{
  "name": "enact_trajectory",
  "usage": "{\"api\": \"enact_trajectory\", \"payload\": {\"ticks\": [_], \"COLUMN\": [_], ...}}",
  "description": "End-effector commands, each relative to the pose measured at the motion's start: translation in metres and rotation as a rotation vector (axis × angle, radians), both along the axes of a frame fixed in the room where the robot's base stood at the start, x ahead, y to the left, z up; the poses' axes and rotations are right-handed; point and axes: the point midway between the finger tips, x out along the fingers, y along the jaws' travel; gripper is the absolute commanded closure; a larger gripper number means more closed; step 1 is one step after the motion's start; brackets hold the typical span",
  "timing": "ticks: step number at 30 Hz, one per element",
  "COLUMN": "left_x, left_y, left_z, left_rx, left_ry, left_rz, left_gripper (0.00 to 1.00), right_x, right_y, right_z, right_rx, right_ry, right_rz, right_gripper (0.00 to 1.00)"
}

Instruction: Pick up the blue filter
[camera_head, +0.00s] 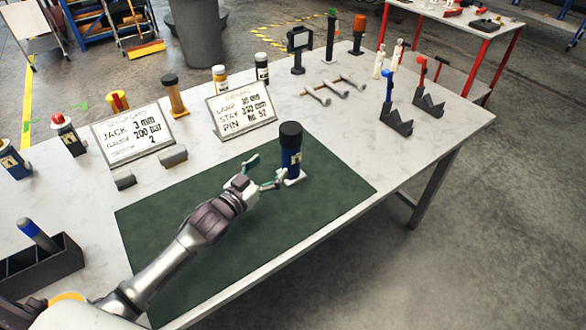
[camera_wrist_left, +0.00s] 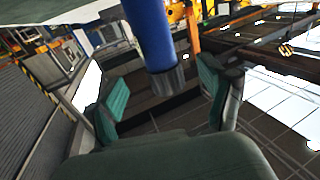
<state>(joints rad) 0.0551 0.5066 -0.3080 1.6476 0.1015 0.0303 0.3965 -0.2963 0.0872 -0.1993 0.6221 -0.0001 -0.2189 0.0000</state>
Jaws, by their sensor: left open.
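In the left wrist view the filter (camera_wrist_left: 150,32) appears cap-down, beyond and roughly between the two green finger pads of the left gripper (camera_wrist_left: 162,88). I cannot tell whether a finger touches it. My right gripper is in neither view.
Two sign boards (camera_head: 133,134) (camera_head: 241,108) stand behind the mat, with bottles and canisters behind them. Dark stands (camera_head: 396,121) are to the right. A dark bin (camera_head: 40,270) is at left. The white table (camera_head: 350,130) is clear right of the filter.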

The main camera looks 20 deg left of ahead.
Motion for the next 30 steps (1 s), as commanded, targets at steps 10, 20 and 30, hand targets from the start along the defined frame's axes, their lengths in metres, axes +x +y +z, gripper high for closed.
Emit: {"api": "enact_trajectory", "payload": {"ticks": [10,20,30], "left_x": [0.043,0.082,0.091], "left_y": [-0.014,-0.03,-0.033], "left_z": [-0.002,-0.004,0.0], "left_rx": [-0.002,-0.001,-0.001], "left_ry": [0.001,-0.001,0.001], "left_rz": [0.001,0.0,0.0], "left_gripper": [0.19,0.19,0.19], "right_x": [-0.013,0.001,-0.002], "right_y": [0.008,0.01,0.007], "right_z": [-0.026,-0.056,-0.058], "right_rx": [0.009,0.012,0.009], "right_ry": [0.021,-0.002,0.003], "right_rz": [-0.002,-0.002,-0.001], "right_gripper": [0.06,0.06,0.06]}}
